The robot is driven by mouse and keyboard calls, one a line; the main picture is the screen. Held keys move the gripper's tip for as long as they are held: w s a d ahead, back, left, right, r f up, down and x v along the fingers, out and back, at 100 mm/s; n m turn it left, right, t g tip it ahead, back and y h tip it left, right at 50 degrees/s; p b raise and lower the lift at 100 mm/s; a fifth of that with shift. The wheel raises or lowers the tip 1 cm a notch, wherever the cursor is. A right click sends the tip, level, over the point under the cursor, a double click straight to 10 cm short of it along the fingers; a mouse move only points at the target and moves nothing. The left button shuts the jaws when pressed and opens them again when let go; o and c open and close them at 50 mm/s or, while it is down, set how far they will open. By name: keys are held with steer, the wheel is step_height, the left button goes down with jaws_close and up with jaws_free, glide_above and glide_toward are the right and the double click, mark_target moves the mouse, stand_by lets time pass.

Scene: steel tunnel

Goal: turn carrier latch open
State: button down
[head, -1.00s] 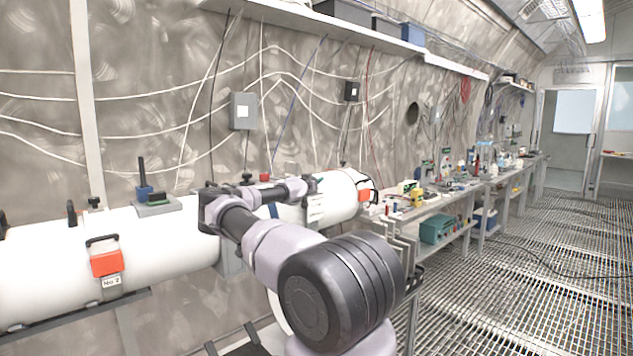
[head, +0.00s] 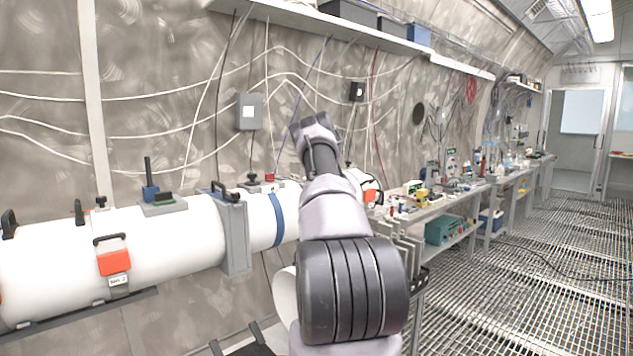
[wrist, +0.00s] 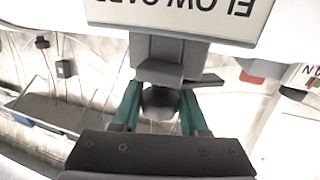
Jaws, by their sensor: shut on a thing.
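In the wrist view my gripper (wrist: 160,110) has its two teal fingers on either side of a dark grey rounded part, closed on it. This part sits below a grey block with a flat lever-like piece, which I take to be the carrier latch (wrist: 172,70). A white label (wrist: 190,14) with upside-down letters, partly cut off, is just above the block. In the head view my arm hides the gripper and the latch. A long white tube (head: 180,235) runs across the left, with a grey collar (head: 234,235) and a blue band.
An orange-red clasp (head: 114,262) with a tag hangs on the tube at left. A bench (head: 455,198) with many small items stands along the wall to the right. A shelf (head: 350,28) runs above. The grated floor (head: 520,270) at right is open.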

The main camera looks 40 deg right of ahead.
steer(key=shift+a+r+n+g+y, duration=0.15)
steer(key=shift+a+n+y, duration=0.1)
steer(key=shift+n+y, duration=0.95)
steer(key=shift+a+f+n+g+y, duration=0.15)
steer(key=shift+n+y, duration=0.6)
steer(key=shift+y, duration=0.9)
steer(key=shift+a+r+n+g+y, duration=0.1)
steer(key=shift+a+n+y, duration=0.2)
steer(key=shift+n+y, duration=0.9)
steer(key=shift+m+y, duration=0.25)
steer(key=shift+y, duration=0.2)
steer(key=shift+c, duration=2.2)
jaws_free()
steer(key=shift+s, duration=0.15)
steer(key=v, duration=1)
steer(key=shift+s, duration=0.25)
steer(key=shift+d, duration=0.15)
